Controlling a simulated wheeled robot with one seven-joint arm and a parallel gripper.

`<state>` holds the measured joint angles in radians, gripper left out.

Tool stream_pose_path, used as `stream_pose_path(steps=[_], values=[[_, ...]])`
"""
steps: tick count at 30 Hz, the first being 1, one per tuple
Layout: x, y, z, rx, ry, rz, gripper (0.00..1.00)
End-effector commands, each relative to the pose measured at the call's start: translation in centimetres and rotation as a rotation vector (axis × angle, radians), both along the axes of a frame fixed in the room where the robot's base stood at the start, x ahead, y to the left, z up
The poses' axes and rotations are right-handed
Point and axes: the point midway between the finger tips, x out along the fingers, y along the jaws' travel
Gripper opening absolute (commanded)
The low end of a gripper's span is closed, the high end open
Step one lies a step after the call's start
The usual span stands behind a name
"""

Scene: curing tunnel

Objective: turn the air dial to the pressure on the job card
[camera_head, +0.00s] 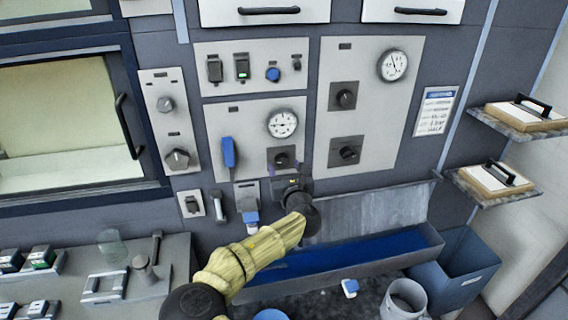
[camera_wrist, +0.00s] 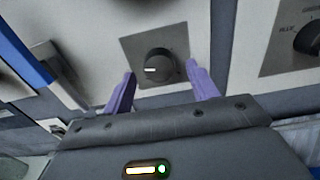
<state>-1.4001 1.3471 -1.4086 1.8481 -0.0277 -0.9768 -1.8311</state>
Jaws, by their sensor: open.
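A black dial (camera_wrist: 158,63) on a dark square plate sits on the pale panel, below a round gauge (camera_head: 282,124). Its white mark points left in the wrist view. In the head view my gripper (camera_head: 289,170) partly covers the plate from below. In the wrist view the two purple fingers of my gripper (camera_wrist: 160,72) are spread, one on each side of the dial, with nothing between them gripped. I cannot tell whether they reach the dial's depth. The job card (camera_head: 436,111) hangs at the right of the panels; its writing is too small to read.
Left of the dial is a blue lever (camera_head: 229,152). On the right panel are two more knobs (camera_head: 345,96) and a second gauge (camera_head: 392,65).

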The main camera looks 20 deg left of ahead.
Motion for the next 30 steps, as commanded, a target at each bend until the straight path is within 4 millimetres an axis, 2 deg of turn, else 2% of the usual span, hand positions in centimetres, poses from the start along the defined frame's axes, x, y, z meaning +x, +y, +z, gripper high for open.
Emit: stream_pose_path(steps=[5, 14, 18, 21, 30], values=[[1.14, 0.69, 0.05, 0.001, 0.001, 0.0, 0.59], [1.26, 0.78, -0.03, 0.001, 0.001, 0.0, 0.59], [1.25, 0.78, -0.03, 0.001, 0.001, 0.0, 0.31], [1.24, 0.77, -0.02, 0.001, 0.001, 0.0, 0.14], [1.23, 0.77, -0.08, 0.02, 0.012, 0.0, 0.14]])
